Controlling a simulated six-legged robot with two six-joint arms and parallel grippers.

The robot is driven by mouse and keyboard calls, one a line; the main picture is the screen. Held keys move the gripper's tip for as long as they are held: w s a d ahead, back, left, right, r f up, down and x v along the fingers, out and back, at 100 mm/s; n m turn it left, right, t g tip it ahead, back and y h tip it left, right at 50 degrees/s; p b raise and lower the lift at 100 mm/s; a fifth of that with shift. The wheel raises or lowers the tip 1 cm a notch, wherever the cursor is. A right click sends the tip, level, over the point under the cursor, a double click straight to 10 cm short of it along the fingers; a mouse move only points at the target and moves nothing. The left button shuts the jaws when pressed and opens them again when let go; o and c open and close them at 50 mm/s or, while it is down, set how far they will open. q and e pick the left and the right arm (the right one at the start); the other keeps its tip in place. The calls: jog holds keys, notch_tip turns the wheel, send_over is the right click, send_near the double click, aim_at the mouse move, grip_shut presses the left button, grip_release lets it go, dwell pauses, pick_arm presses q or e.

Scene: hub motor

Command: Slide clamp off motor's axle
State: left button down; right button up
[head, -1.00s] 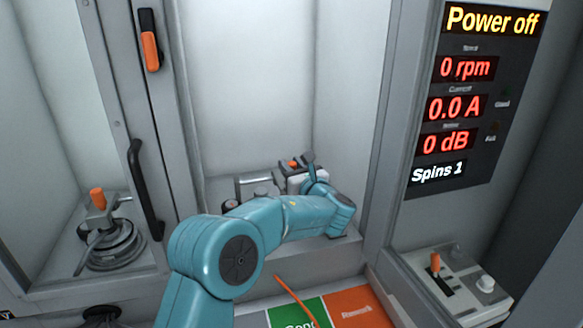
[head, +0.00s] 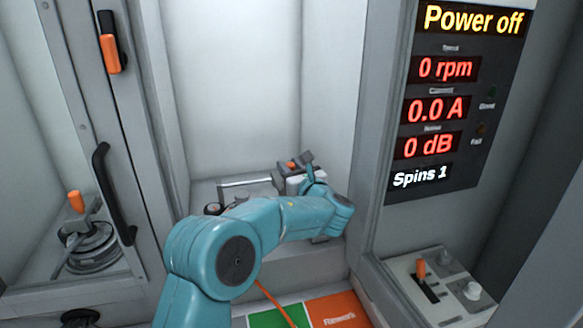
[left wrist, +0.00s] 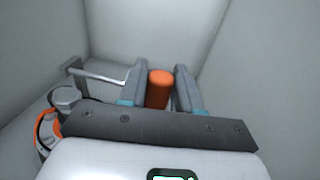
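My left gripper (head: 308,168) reaches into the right-hand chamber, at the end of the teal arm. In the left wrist view its two fingers (left wrist: 160,84) stand close against both sides of an upright orange handle (left wrist: 160,90). Orange also shows beside the gripper in the head view (head: 290,165). What is below the handle is hidden by my gripper. A grey clamp (head: 75,222) with an orange knob sits on a round stack of discs (head: 90,248), seemingly the motor, behind the left pane. My right gripper is not in view.
The door's black handle (head: 115,195) and a column are further left. Green (head: 275,317) and orange "Rework" (head: 335,312) areas lie in front. A switch box (head: 435,288) and a "Power off" display (head: 440,110) are right.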

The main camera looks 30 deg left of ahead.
pick_arm(q)
jog(key=c, duration=0.9)
grip_release()
jog(key=shift+w+d, duration=0.2)
jog(key=shift+w, duration=0.1)
jog(key=shift+s+a, duration=0.1)
jog(key=shift+s, duration=0.25)
jog(key=b+v, duration=0.2)
jog(key=v, duration=1.4)
